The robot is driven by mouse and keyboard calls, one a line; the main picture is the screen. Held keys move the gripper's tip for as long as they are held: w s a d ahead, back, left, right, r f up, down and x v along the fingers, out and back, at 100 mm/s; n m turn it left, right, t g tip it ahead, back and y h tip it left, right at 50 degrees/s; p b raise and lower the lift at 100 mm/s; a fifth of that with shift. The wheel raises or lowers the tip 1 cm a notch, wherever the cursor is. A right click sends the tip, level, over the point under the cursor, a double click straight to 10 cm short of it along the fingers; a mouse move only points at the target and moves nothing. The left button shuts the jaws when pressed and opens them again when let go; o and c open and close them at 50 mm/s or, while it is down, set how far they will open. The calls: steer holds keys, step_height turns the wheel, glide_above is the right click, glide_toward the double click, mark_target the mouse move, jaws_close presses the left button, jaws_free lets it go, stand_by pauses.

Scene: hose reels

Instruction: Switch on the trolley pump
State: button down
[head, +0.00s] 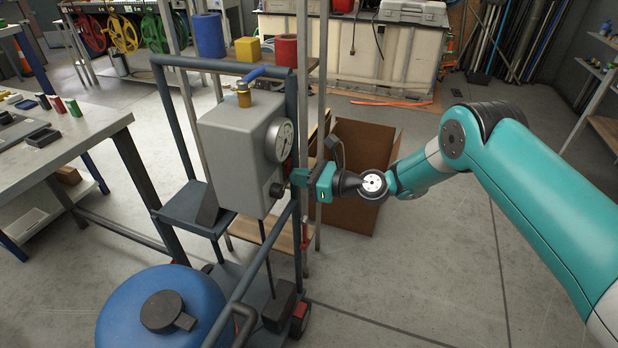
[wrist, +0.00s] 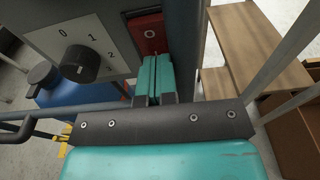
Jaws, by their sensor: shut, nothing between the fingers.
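The trolley pump is a grey box (head: 235,150) on a blue-grey trolley frame, with a round gauge (head: 279,140) on its right face. I cannot tell which mark the knob points to. A dark red part (wrist: 148,34) sits right of the dial plate. My gripper (head: 300,177) is at the box's right face, its teal fingers together and empty. In the wrist view the fingertips (wrist: 154,62) are just below the red part; I cannot tell whether they touch it.
A blue tank (head: 160,310) stands at the trolley's front. A brass fitting with a blue lever (head: 258,74) tops the box. Behind the gripper are a cardboard box (head: 365,150) and a wooden shelf (wrist: 230,65). A workbench (head: 65,160) stands left. Floor at right is clear.

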steer(key=f+v, duration=0.3)
steer(key=v, duration=1)
steer(key=shift+d, duration=0.5)
steer(key=shift+s+f, duration=0.1)
steer(key=shift+s, duration=0.05)
